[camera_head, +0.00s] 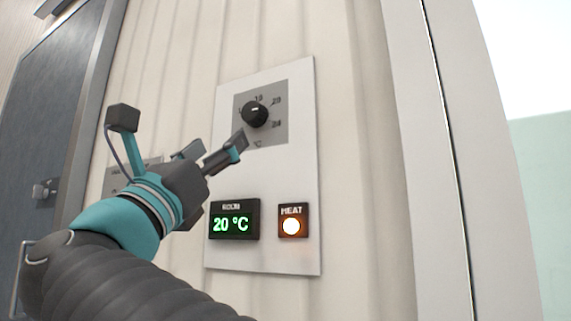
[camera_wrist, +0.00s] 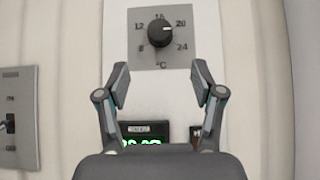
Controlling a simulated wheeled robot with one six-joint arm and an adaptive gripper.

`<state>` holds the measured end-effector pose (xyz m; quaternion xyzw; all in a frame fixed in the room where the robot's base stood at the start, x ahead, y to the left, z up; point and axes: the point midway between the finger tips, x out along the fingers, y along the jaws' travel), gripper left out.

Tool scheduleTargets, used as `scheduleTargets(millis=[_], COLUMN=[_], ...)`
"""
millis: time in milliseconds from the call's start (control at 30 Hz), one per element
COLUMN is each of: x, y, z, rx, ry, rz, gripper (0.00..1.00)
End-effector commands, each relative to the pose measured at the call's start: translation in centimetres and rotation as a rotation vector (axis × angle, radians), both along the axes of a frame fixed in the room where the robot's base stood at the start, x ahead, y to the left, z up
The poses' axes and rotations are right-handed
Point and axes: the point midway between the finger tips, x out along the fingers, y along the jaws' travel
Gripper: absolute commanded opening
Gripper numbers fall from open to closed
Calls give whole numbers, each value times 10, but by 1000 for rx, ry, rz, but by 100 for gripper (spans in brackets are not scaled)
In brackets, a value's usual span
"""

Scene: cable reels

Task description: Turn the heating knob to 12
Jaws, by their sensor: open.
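The black round heating knob (camera_head: 255,114) sits on a grey dial plate on the white wall panel. In the wrist view the knob (camera_wrist: 160,34) shows a scale of 8, 12, 16, 20 and 24 around it, and its white mark points up and right, toward 20. My gripper (camera_head: 216,146) is open and empty, below and left of the knob in the head view. In the wrist view my gripper (camera_wrist: 160,80) has its fingers spread below the knob, apart from it.
A green room display (camera_head: 233,222) reads 20 °C, beside a lit orange heat lamp (camera_head: 292,222). Another grey wall plate (camera_wrist: 18,118) is at the left in the wrist view. A dark door (camera_head: 60,130) stands at far left. The ribbed wall right of the panel is clear.

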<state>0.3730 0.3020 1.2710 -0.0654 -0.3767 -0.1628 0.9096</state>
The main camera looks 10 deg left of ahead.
Motion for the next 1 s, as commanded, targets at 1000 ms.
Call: scheduleTargets(millis=[1000], x=[75], y=[-27], z=[79], rx=[-4], ry=[1], rz=[-1], gripper=[67])
